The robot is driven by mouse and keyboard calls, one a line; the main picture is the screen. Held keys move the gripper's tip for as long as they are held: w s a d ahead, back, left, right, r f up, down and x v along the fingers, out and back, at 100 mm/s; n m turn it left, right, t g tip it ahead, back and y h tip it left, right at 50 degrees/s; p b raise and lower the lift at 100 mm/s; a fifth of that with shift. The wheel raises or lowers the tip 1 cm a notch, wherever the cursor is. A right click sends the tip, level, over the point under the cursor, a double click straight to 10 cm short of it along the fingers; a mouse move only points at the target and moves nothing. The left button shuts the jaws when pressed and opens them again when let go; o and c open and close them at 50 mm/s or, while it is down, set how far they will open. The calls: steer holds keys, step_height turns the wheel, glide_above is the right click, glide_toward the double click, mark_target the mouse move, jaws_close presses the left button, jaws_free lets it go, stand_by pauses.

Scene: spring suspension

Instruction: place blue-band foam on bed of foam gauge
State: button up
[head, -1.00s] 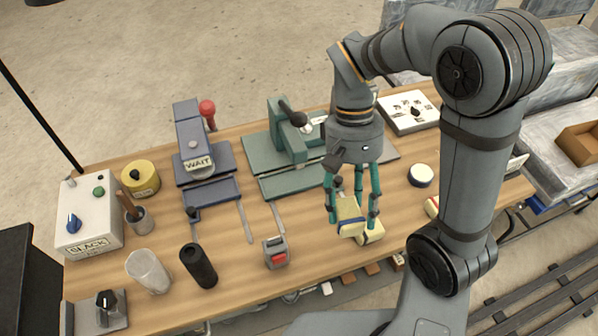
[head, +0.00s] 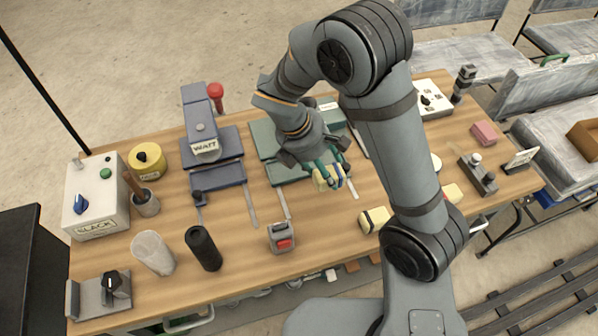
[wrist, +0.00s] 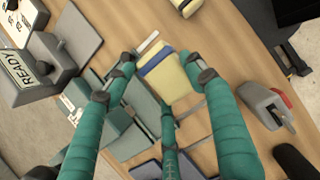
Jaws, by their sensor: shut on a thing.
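The blue-band foam (head: 320,180) is a pale yellow block with a blue stripe. My gripper (head: 328,174) is shut on it above the table, by the front of the green device (head: 287,172). In the wrist view the foam (wrist: 180,88) is between my teal fingers (wrist: 166,72), with the green device (wrist: 118,115) below and left. I cannot tell for certain which device is the foam gauge. A grey device with a READY sign (wrist: 25,78) is at the left of the wrist view; my arm mostly hides it in the head view.
Another yellow block with a dark band (head: 376,219) lies near the front edge. A blue device marked WAIT (head: 205,145) stands left of the green one. A red-switch block (head: 282,238) and a black cylinder (head: 203,248) stand in front.

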steer(key=a+f, duration=0.2)
steer(key=a, duration=0.1)
steer(key=a+f+p, duration=0.1)
steer(key=a+f, duration=0.1)
steer(key=a, duration=0.2)
steer(key=w+a+f+p, duration=0.1)
steer(key=a+f, duration=0.1)
steer(key=a, duration=0.1)
steer(key=shift+a+f, duration=0.2)
steer(key=shift+a, duration=0.15)
steer(key=shift+w+a+f+p, duration=0.1)
steer(key=shift+f+p, duration=0.1)
steer(key=shift+p, duration=0.1)
steer(key=shift+f+p, duration=0.45)
steer(key=shift+f, duration=1.5)
steer(key=shift+f, duration=0.15)
steer(key=o, duration=0.9)
steer(key=shift+c, duration=0.2)
steer(key=shift+o, duration=0.3)
